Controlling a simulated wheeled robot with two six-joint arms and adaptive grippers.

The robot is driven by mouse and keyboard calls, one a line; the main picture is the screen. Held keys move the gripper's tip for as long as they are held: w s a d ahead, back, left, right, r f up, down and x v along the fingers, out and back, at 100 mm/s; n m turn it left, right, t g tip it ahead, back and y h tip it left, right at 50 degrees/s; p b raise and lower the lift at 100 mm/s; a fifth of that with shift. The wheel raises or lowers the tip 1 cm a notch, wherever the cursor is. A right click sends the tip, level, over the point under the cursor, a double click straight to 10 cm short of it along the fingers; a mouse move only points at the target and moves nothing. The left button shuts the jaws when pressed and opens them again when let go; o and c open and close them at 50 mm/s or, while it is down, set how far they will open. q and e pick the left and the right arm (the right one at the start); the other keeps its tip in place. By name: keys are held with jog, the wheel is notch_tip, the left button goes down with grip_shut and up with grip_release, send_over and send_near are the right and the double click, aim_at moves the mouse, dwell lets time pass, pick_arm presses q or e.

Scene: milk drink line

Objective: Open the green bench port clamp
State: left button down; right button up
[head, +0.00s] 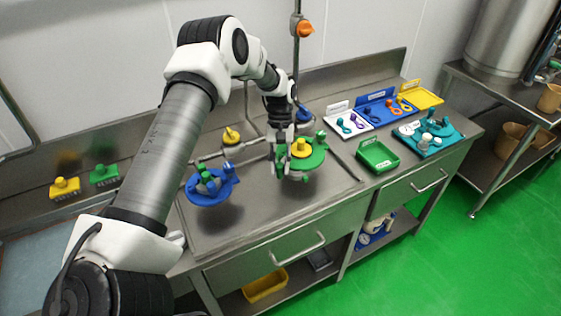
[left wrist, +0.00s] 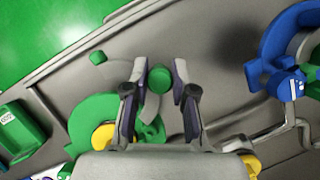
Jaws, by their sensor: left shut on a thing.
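The green bench port clamp (head: 317,158) is a round green piece around a yellow part (head: 299,147), near the middle of the steel bench. My left gripper (head: 281,170) points down at the clamp's left side. In the left wrist view, my left gripper (left wrist: 158,92) has its fingers on either side of a green knob (left wrist: 158,78) of the clamp and is shut on it. The clamp's green ring (left wrist: 88,112) shows partly at the lower left there; my gripper's body hides the rest. My right gripper is not in view.
A blue clamp (head: 208,190) sits to the left on the bench, with a yellow knob (head: 231,136) behind. A green tray (head: 377,157), a blue tray (head: 384,108) and a teal tray (head: 450,141) with parts stand to the right. The bench front is clear.

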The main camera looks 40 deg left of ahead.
pick_arm(q)
jog(key=shift+s+f, duration=0.25)
jog(key=shift+f, duration=0.05)
jog(key=c, duration=0.9)
grip_release()
jog(key=shift+c, duration=0.2)
jog(key=shift+w+r, duration=0.1)
jog(key=shift+w+a+r, duration=0.1)
jog(key=shift+w+r, duration=0.1)
jog(key=shift+r, duration=0.1)
jog(key=v, duration=1.1)
jog(key=shift+r, duration=0.15)
